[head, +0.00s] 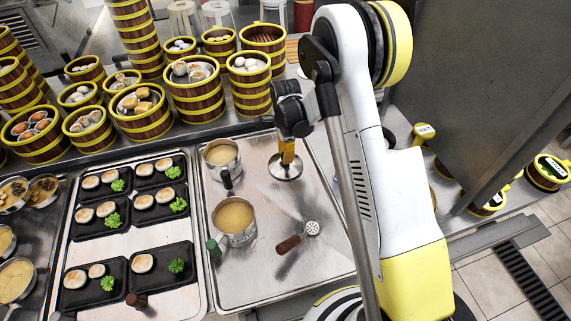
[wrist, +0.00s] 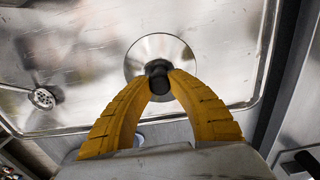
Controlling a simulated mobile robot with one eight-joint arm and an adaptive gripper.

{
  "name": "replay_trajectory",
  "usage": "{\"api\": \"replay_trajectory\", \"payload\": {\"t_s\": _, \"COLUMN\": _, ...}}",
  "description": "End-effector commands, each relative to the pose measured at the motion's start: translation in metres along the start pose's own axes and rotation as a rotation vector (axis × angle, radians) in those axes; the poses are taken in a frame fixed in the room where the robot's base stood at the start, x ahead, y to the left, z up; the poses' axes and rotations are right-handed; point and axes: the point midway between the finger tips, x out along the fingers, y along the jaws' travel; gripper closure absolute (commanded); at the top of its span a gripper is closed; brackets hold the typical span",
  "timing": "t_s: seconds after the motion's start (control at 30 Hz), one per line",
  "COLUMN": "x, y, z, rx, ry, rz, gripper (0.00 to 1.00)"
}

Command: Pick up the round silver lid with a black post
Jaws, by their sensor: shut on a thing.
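The round silver lid (head: 286,167) is at the upper right part of the metal tray in the head view. In the wrist view the lid (wrist: 146,50) is a shiny disc with a black post (wrist: 157,76) at its middle. My gripper (head: 287,152) is above the lid, pointing down. In the wrist view the yellow fingers of my gripper (wrist: 158,82) are closed on the black post from both sides. The pictures do not clearly show whether the lid touches the tray or hangs just above it.
The metal tray (head: 262,264) also holds two pots of pale liquid, the upper pot (head: 221,157) and the lower pot (head: 234,220), and a strainer (head: 312,228) with a brown handle. Stacked steamers (head: 198,95) stand behind. A tray of black plates (head: 160,254) lies to the left.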

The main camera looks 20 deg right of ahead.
Motion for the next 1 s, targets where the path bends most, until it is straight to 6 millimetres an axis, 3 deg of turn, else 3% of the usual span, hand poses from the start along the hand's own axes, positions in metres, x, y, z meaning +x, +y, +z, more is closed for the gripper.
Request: {"api": "replay_trajectory", "payload": {"t_s": 1.0, "x": -0.034, "y": 0.000, "z": 0.000, "rx": 0.000, "ry": 0.000, "rz": 0.000, "gripper": 1.00}}
